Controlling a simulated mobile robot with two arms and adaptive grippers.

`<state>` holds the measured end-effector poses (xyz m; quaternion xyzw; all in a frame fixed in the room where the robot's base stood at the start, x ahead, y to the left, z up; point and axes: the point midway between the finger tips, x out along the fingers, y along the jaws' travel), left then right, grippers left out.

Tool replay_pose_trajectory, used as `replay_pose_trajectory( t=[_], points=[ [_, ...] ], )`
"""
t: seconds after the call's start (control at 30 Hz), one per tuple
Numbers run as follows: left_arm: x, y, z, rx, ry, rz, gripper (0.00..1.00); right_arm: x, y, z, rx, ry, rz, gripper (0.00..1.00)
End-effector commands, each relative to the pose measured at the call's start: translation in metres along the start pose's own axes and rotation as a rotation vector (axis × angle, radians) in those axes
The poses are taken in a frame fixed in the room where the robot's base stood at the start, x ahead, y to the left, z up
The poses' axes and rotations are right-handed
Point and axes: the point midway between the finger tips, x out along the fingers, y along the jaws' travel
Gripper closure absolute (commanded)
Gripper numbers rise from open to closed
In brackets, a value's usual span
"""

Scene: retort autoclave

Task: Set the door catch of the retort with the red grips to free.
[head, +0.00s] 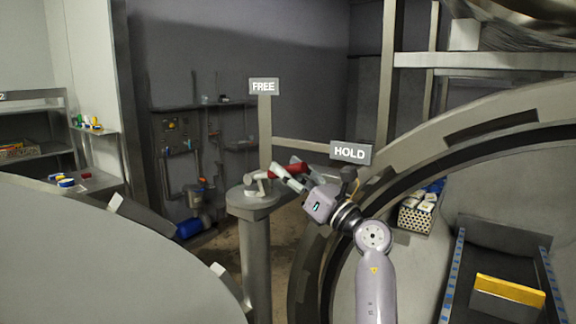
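The door catch is a pale lever (257,178) with a red grip (296,168) on top of a grey post (255,215). The lever points right from its pivot, toward the side of the HOLD sign (350,152). The FREE sign (264,86) stands on an upright behind the post. My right gripper (286,172) is at the red grip, its pale fingers apart with part of the grip showing between them. I cannot tell whether they press on it. My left gripper is out of view.
A large round door (90,255) fills the lower left. The round retort mouth (470,125) is at right, with a perforated basket (416,218) and a railed track with a yellow-topped block (510,290). Shelves (30,147) stand far left.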

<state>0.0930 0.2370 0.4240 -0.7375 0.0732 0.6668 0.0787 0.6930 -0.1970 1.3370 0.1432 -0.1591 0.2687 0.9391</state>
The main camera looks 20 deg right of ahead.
Motion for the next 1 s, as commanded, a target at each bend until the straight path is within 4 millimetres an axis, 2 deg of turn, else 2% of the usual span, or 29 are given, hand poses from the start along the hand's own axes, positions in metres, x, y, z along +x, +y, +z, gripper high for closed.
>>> replay_pose_trajectory(
  t=[0.37,0.9,1.0],
  points=[
    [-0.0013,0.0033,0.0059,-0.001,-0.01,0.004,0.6,0.0055,0.0001,-0.0002,-0.001,0.0,0.0,0.61],
    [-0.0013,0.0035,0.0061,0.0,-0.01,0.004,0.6,0.0052,0.0001,-0.0003,0.0,0.001,0.0,0.97],
    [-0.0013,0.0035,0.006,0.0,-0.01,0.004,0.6,0.0052,0.0001,-0.0003,0.0,0.001,0.0,1.0]
  ],
)
